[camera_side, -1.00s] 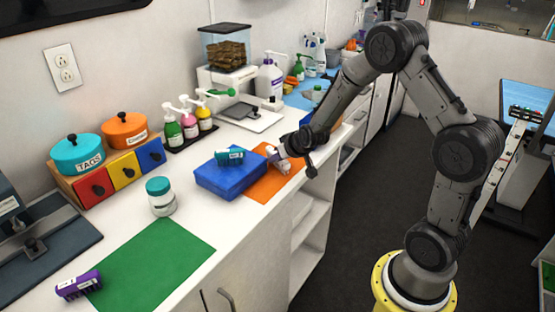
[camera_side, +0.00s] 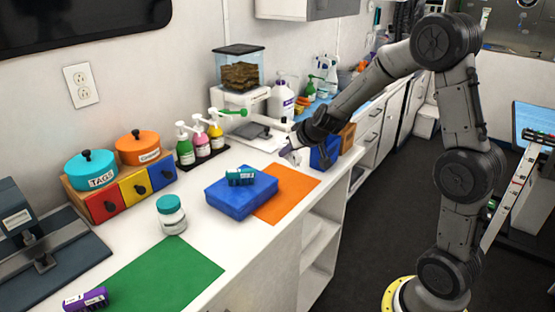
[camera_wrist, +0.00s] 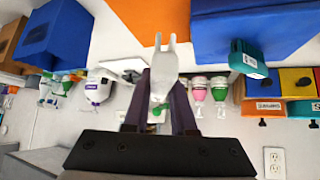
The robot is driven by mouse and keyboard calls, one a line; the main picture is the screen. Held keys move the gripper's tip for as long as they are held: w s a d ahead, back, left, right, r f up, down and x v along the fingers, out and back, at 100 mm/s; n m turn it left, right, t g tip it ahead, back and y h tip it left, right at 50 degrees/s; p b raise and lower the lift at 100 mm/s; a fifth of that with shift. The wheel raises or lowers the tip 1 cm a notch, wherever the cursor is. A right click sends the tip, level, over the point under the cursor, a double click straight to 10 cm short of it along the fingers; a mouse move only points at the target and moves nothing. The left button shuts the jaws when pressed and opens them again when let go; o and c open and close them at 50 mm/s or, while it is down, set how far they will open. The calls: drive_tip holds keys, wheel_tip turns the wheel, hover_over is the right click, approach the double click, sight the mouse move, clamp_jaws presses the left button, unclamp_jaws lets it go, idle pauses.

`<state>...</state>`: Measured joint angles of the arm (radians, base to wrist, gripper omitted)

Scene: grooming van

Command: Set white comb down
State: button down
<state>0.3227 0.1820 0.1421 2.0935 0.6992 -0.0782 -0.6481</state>
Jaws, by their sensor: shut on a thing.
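My gripper (camera_side: 291,148) is raised above the white counter, behind the orange mat (camera_side: 290,188). It is shut on the white comb (camera_wrist: 163,75), which sits between the two dark fingers in the wrist view and points up the picture. In the side view the white comb (camera_side: 293,157) is small and partly hidden by my gripper. The orange mat also shows at the top of the wrist view (camera_wrist: 155,14), and its visible surface is bare.
A blue block (camera_side: 238,202) overlaps the orange mat, with a teal comb (camera_side: 240,176) on top. A second blue box (camera_side: 325,152) stands to the right of my gripper. A green mat (camera_side: 160,275) and purple comb (camera_side: 87,299) lie at the front. Pump bottles (camera_side: 200,140) stand behind.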

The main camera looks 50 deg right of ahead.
drive_tip(key=w+a+r+n+y, duration=0.1)
drive_tip(key=w+a+n+y, duration=0.15)
drive_tip(key=a, duration=0.65)
drive_tip(key=w+a+r+n+y, duration=0.15)
drive_tip(key=w+a+n, duration=0.25)
drive_tip(key=a, duration=0.4)
drive_tip(key=s+a+r+n+g+y, duration=0.1)
drive_tip(key=a+r+n+y, duration=0.2)
drive_tip(key=a, duration=0.8)
drive_tip(key=s+a+n+g+y, duration=0.1)
drive_tip(key=a+n+y, duration=0.25)
drive_tip(key=a, duration=0.75)
drive_tip(key=shift+n+h, duration=0.25)
drive_tip(key=shift+n, duration=0.05)
drive_tip(key=w+a+f, duration=0.1)
drive_tip(key=w+f, duration=0.2)
drive_tip(key=w, duration=0.1)
drive_tip(key=w+a+f, duration=0.2)
drive_tip(key=w+f, duration=0.1)
drive_tip(key=w, duration=0.1)
drive_tip(key=w+a+f, duration=0.2)
drive_tip(key=w+f, duration=0.1)
drive_tip(key=w, duration=0.1)
drive_tip(key=shift+f, duration=0.15)
drive_tip(key=shift+w+f, duration=0.15)
drive_tip(key=shift+f, duration=0.75)
drive_tip(key=shift+w+f, duration=0.1)
drive_tip(key=shift+f, duration=0.8)
drive_tip(key=shift+f, duration=0.6)
